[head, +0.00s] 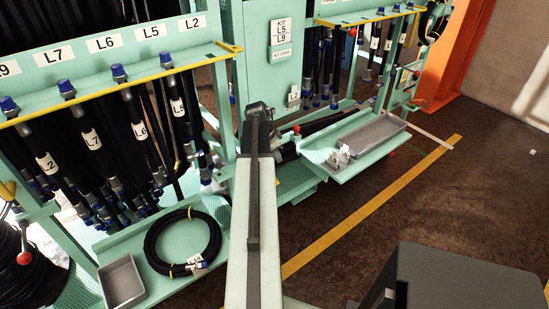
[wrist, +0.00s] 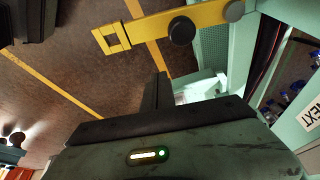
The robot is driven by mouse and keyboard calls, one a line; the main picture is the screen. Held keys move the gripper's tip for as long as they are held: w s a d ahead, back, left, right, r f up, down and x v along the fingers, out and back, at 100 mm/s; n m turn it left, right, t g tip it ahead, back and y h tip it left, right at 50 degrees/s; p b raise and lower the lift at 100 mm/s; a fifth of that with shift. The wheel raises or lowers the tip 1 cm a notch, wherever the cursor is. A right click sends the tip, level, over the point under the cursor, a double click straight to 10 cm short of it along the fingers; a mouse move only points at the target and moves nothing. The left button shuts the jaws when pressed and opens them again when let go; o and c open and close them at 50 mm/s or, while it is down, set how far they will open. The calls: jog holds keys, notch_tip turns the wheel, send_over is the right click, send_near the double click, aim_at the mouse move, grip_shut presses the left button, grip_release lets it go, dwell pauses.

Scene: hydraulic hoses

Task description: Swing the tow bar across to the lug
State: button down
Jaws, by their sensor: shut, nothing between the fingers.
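The tow bar (wrist: 150,31) appears to be the yellow flat bar at the top of the wrist view. It has a square open loop at its left end and a black knob on its face. Its right end meets a teal frame by a second dark round part. My gripper (wrist: 162,78) is shut and empty, with its dark fingers below the bar in the picture and apart from it. In the head view my own arm hides the gripper, and I cannot make out the bar there. I cannot identify the lug in either view.
Teal hose racks (head: 110,50) stand along the left and back with hanging black hoses. A coiled hose (head: 183,243) and a grey tray (head: 122,283) lie on the lower shelf. Another grey tray (head: 375,135) sits on the right shelf. Brown floor with yellow lines is open at right.

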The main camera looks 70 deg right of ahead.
jog(key=f, duration=0.1)
jog(key=w+a+f+b, duration=0.1)
jog(key=a+f+b, duration=0.1)
jog(key=f, duration=0.1)
jog(key=shift+w, duration=0.4)
